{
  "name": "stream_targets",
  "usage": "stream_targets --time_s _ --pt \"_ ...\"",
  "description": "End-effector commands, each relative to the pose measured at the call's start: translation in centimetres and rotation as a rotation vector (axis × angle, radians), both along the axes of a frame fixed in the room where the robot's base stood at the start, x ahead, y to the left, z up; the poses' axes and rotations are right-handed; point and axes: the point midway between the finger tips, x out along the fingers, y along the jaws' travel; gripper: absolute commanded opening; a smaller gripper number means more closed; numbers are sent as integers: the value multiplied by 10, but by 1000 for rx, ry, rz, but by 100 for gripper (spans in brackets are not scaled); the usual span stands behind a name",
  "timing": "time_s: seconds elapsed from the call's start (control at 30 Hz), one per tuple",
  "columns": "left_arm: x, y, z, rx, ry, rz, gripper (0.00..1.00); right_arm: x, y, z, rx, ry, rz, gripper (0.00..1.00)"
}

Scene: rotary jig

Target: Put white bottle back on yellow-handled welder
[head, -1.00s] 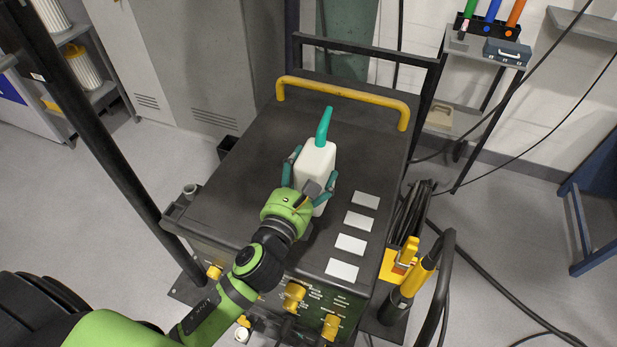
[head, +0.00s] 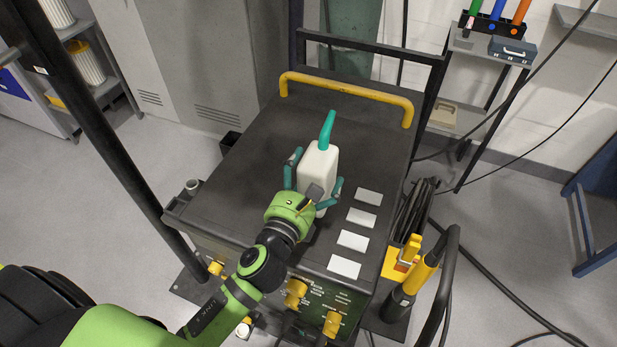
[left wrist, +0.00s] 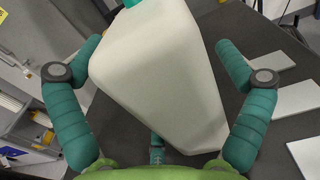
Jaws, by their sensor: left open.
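The white bottle (head: 319,168) with a teal nozzle stands upright on the dark top of the welder (head: 240,190), which has a yellow handle (head: 345,92) at its far edge. My left gripper (head: 314,185) is at the bottle's near side, its teal fingers spread around it. In the left wrist view the bottle (left wrist: 160,75) fills the middle between the fingers, with gaps visible on both sides. The gripper is open. The bottle's base is partly hidden by the gripper. My right gripper is not in view.
Several white cards (head: 353,240) lie in a row right of the bottle. Yellow knobs (head: 296,292) are on the welder's front. A black post (head: 100,150) stands at left, and a torch and cables (head: 415,285) hang at right. The welder top's left side is clear.

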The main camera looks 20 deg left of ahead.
Motion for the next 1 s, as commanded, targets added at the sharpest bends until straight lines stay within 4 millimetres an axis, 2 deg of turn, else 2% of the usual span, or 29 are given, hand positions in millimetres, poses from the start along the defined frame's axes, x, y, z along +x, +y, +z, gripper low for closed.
stream_targets --time_s 0.03,0.17,0.4,0.6,0.8,1.0 --pt "0 0 4 0 -1 0 100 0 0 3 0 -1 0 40" --pt "-15 1 -1 1 2 0 100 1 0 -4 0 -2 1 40" --pt "-66 2 -2 -1 3 -1 100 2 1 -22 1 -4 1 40" --pt "-100 3 -1 -2 2 0 100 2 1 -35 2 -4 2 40" --pt "-117 4 2 0 -1 1 100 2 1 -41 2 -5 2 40" --pt "-120 4 4 -1 -1 1 100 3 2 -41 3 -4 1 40"
